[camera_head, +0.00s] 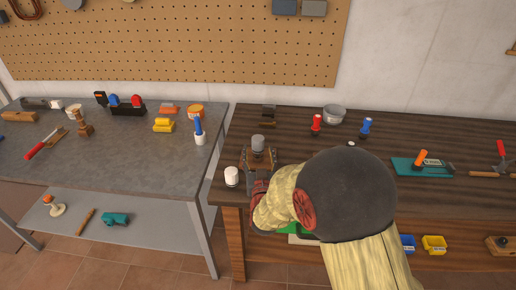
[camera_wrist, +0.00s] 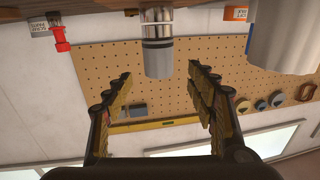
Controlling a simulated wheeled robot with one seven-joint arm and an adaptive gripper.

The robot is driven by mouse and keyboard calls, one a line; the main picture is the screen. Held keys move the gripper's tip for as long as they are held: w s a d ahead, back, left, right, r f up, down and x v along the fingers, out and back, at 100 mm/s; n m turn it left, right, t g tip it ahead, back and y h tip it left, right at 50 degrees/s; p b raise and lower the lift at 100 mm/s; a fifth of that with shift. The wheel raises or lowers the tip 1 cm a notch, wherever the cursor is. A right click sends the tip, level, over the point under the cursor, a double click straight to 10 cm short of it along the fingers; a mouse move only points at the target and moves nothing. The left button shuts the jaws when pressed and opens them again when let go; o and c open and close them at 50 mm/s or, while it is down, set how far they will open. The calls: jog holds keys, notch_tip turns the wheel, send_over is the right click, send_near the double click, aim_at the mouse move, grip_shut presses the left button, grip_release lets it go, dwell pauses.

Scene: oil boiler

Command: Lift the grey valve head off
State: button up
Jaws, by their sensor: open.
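The grey valve head (camera_head: 257,141) is a short upright cylinder on top of a brown fitting (camera_head: 259,159) near the left end of the wooden bench. In the wrist view, which is upside down, the grey valve head (camera_wrist: 157,58) hangs down from the top edge. My gripper (camera_wrist: 160,82) is open and empty. Its two fingers are spread to either side of the grey valve head, with visible gaps. I cannot tell whether the fingertips reach as far as it in depth. In the head view my arm hides most of my gripper.
A white cylinder (camera_head: 231,176) stands left of the fitting. A metal pot (camera_head: 334,113), a red-handled tool (camera_head: 316,124) and a blue-handled tool (camera_head: 365,127) stand further back. A grey table (camera_head: 150,160) with tools stands left, across a narrow gap.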

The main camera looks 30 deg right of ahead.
aim_at(259, 145)
jog(key=b+x, duration=0.2)
jog(key=x, duration=0.4)
jog(key=shift+w+d+f, duration=0.1)
jog(key=shift+d+f, duration=0.05)
jog(key=shift+d, duration=0.05)
jog(key=shift+w+d, duration=0.2)
jog(key=shift+w, duration=0.25)
jog(key=shift+c, duration=0.2)
jog(key=c, duration=1.4)
jog(key=shift+o, duration=0.2)
